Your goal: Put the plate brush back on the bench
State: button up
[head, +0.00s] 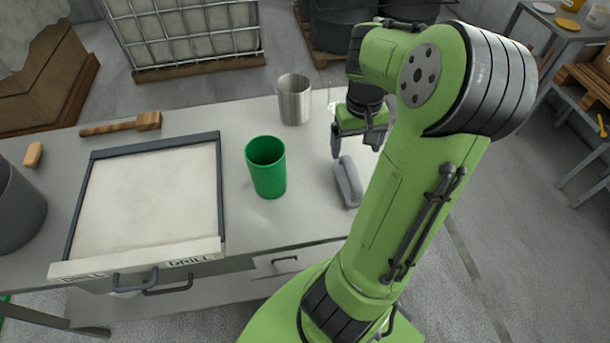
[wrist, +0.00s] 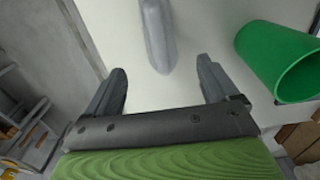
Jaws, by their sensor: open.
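A grey, rounded, elongated object (head: 348,182), which I take to be the plate brush, appears to lie on the metal bench (head: 305,220) near its front edge. It also shows at the top of the wrist view (wrist: 158,35), partly cut off by the frame. My gripper (head: 357,148) is just behind and above it in the head view. In the wrist view my gripper (wrist: 163,85) is open, with nothing between its fingers. The grey object is beyond the fingertips and apart from them.
A green cup (head: 268,170) stands left of the grey object, and a metal cup (head: 294,100) stands behind. A dark-framed drawer or tray (head: 222,185) with a "DRILL" front takes up the left.

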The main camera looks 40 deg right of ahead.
jog(key=w+a+r+n+h, duration=0.1)
jog(key=a+r+n+h, duration=0.15)
jog(key=a, duration=0.35)
jog(key=w+a+r+n+h, duration=0.1)
jog(key=a+r, duration=0.2)
jog(key=a, duration=0.4)
jog(key=s+a+r+n+t+y, duration=0.1)
jog(key=s+a+r+t+y, duration=0.1)
jog(key=a, duration=0.4)
jog(key=s+a+r+n+t+y, duration=0.1)
jog(key=s+a+r+t, duration=0.1)
jog(key=a, duration=0.5)
jog(key=s+t, duration=0.1)
jog(key=s, duration=0.1)
jog(key=shift+s+n+t+y, duration=0.3)
jog(key=shift+s+n+y, duration=0.05)
jog(key=shift+s, duration=0.05)
